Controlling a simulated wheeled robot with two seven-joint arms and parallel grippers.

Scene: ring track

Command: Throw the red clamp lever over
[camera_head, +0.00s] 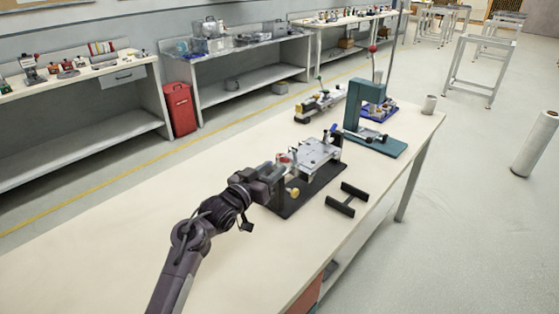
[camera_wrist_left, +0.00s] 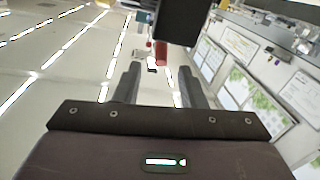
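The red clamp lever (camera_head: 283,158) shows as a small red tip at the near end of a grey metal fixture (camera_head: 318,152) on a dark base plate. My left gripper (camera_head: 277,170) is right at this end and hides part of it. In the left wrist view, my left gripper (camera_wrist_left: 158,82) has its two fingers apart. The red lever (camera_wrist_left: 160,52) shows between and just beyond the fingertips, with gaps on both sides, so it is not clamped. A dark block (camera_wrist_left: 182,20) is above it. My right gripper is not in view.
A yellow knob (camera_head: 294,193) sticks out beside my gripper. A black H-shaped part (camera_head: 347,199) lies on the table to the right. A teal press (camera_head: 377,125) and a white cup (camera_head: 429,104) stand farther back. The near left tabletop is clear.

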